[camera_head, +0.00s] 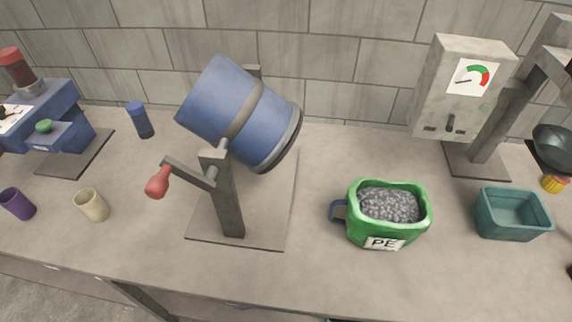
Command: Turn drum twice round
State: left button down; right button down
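A blue drum (217,95) with a grey band around its middle and a dark rim at its lower right end hangs tilted on a grey stand (229,200). The stand's flat base rests on the bench. Neither of my grippers shows in the head view, and nothing touches the drum or crank.
A green container (356,229) marked PE, full of grey granules, stands right of the stand. A teal tray (511,223), a gauge box (455,88), two cups (92,205) and a blue machine (70,128) share the bench (300,265). A wall is behind.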

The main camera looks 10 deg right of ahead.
aim_at(232, 110)
jog(key=k+l+z, duration=0.2)
jog(key=k, duration=0.4)
jog(key=k+l+z, duration=0.2)
jog(key=k+l, duration=0.3)
